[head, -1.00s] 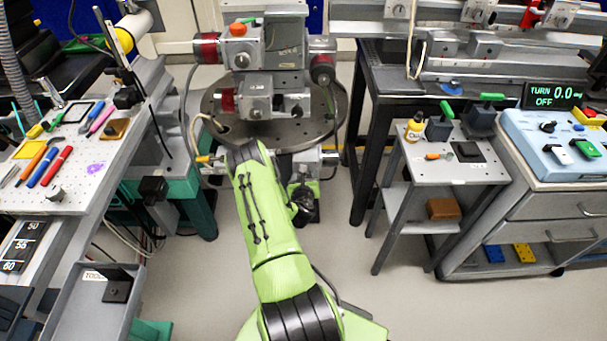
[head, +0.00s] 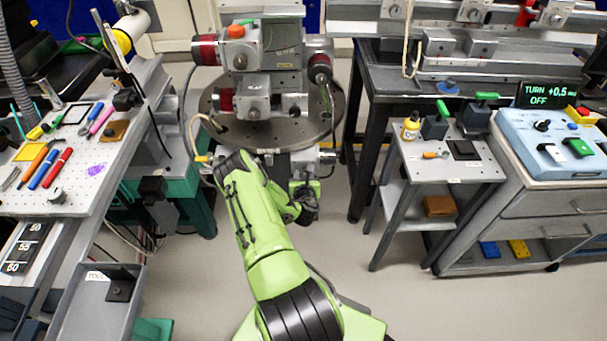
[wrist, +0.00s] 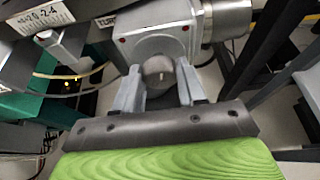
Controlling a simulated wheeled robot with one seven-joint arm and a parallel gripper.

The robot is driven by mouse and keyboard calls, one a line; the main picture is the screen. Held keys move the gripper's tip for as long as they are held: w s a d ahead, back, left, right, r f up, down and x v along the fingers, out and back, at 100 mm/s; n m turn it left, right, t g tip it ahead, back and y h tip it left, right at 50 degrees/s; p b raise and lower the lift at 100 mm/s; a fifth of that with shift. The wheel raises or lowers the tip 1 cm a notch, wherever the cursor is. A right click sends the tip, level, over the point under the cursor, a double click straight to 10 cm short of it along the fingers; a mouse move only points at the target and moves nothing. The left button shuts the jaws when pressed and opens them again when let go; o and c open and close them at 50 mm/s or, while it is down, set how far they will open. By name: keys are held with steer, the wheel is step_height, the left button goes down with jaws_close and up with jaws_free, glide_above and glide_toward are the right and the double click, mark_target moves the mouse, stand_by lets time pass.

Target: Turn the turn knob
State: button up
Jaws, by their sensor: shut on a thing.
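The turn knob (wrist: 158,69) is a round grey knob with a pale mark line, on the front of a grey motor housing (wrist: 152,40) in the wrist view. A partly hidden "TURN" label is beside it. My gripper (wrist: 159,77) is shut on the knob, with one finger on each side of it. In the head view my green arm covers the knob and the gripper. The display (head: 547,94) at the right reads "TURN +0.5" and "OFF".
The round stage plate (head: 210,103) with motors stands just beyond my arm. A tool bench (head: 75,192) is at the left. A small side table (head: 450,173) and a blue control box (head: 535,160) are at the right. A cable hangs near the stage's left side.

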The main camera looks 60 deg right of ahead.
steer(key=shift+s+r+m+t+y+p, duration=0.1)
steer(key=shift+m+t+y+p, duration=0.2)
steer(key=shift+m+t+p, duration=0.5)
steer(key=m, duration=0.1)
steer(key=m+t, duration=0.1)
steer(key=shift+s+d+m, duration=0.1)
steer(key=shift+s+m, duration=0.05)
steer(key=shift+m, duration=0.15)
steer(key=m+t, duration=0.2)
steer(key=shift+s+f+m, duration=0.1)
steer(key=shift+f+m, duration=0.15)
steer(key=shift+m, duration=0.05)
steer(key=shift+f+m+t+b, duration=0.1)
steer(key=shift+m+t+b, duration=0.3)
steer(key=shift+m+t, duration=0.7)
steer(key=shift+m+g, duration=0.3)
steer(key=shift+m, duration=0.1)
steer(key=o, duration=1)
steer(key=shift+o, duration=0.2)
steer(key=shift+f, duration=0.1)
